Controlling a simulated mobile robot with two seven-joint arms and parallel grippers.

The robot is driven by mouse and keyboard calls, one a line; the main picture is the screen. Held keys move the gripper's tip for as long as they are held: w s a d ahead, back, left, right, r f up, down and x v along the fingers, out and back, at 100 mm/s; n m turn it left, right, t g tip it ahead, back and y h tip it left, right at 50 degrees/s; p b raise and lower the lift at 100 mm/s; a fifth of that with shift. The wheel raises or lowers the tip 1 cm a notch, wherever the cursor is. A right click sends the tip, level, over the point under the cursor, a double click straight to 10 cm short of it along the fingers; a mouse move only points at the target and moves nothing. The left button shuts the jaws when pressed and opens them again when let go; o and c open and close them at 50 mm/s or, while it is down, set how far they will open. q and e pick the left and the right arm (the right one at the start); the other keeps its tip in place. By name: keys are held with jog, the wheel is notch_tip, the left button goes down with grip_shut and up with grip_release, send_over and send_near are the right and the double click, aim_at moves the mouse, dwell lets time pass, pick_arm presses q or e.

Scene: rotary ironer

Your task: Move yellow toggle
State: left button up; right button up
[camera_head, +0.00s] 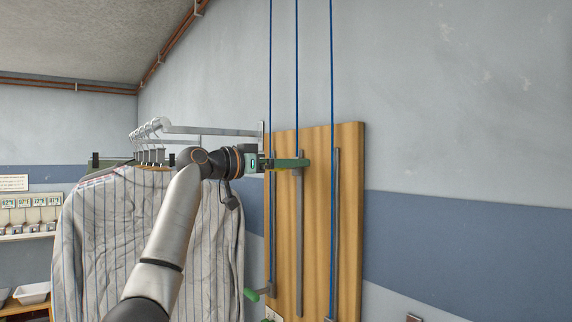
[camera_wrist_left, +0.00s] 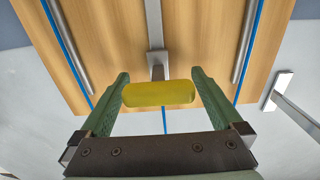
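The yellow toggle (camera_wrist_left: 158,93) is a short rounded bar on a grey stem in the left wrist view. In the head view my left gripper (camera_head: 300,163) is at the upper part of the wooden board (camera_head: 317,215), by the middle slot (camera_head: 299,250). Only a sliver of the yellow toggle (camera_head: 276,171) shows below a green finger there. My right gripper is in neither view.
Blue cords (camera_head: 332,80) run up from the board. Striped shirts (camera_head: 110,230) hang from a wall rail (camera_head: 210,130) left of the board. The wall to the right is mostly bare.

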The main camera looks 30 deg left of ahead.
pick_arm(q)
jog(key=shift+f, duration=0.1)
jog(key=shift+s, duration=0.1)
jog(key=b+v, duration=0.4)
jog(key=v, duration=0.8)
jog(key=shift+s+a, duration=0.15)
